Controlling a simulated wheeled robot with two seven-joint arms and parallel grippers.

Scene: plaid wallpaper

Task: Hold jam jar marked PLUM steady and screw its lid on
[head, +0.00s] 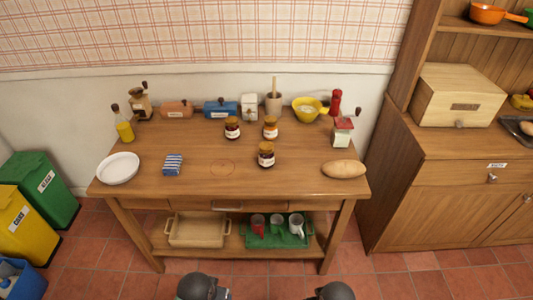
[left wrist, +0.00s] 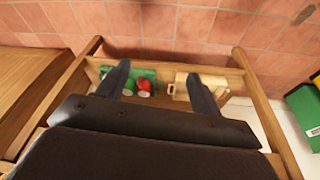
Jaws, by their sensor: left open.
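Three small jam jars with pale labels stand upright on the wooden table: a dark red one (head: 232,130) at the back left, an orange one (head: 270,130) at the back right, and a dark one (head: 266,157) nearer the front. The labels are too small to read, so I cannot tell which is PLUM. My right gripper is not in view.
An oil bottle (head: 123,126), canisters, a yellow bowl (head: 308,110) and grinders line the back.

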